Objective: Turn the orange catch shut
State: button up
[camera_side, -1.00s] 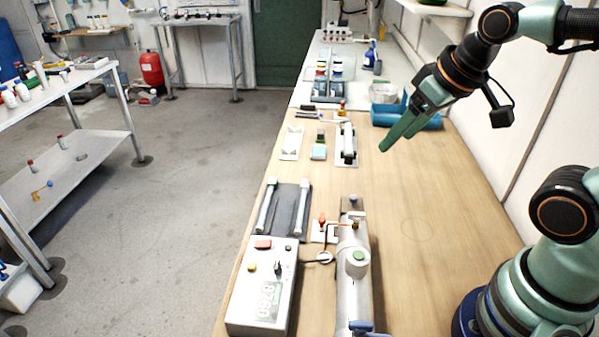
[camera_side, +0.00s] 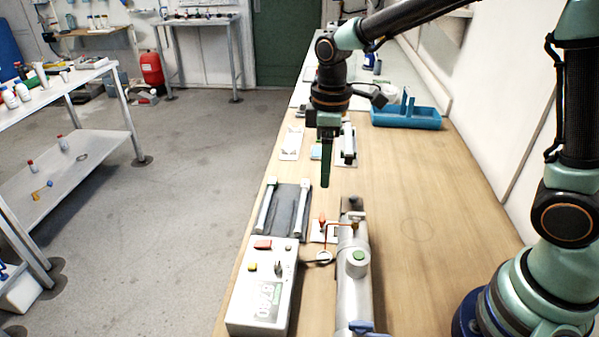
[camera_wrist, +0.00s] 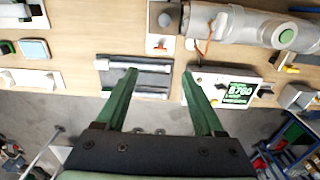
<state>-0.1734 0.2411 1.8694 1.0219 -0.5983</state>
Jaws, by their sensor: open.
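A small orange catch (camera_side: 322,218) stands on a white plate left of the grey reactor cylinder (camera_side: 352,290). In the wrist view the orange catch (camera_wrist: 161,43) shows on its white plate, just beyond my fingertips. A thin orange piece (camera_wrist: 208,36) also lies against the cylinder's near side; I cannot tell whether it joins the catch. My gripper (camera_side: 326,186) points down, above and behind the catch in the side view, apart from it. In the wrist view my gripper (camera_wrist: 158,73) is open and empty, its two green fingers spread.
A control box (camera_side: 262,290) with a lit display stands at the bench's front left. A dark tray with two white tubes (camera_side: 284,208) lies behind it. A blue caddy (camera_side: 408,117) sits at the back right. The bench's right middle is clear.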

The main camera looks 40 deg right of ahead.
aim_at(322, 217)
notch_tip(322, 217, down, 12)
jog(key=shift+w+f, duration=0.1)
jog(key=shift+f, duration=0.1)
dwell(0.4)
grip_shut()
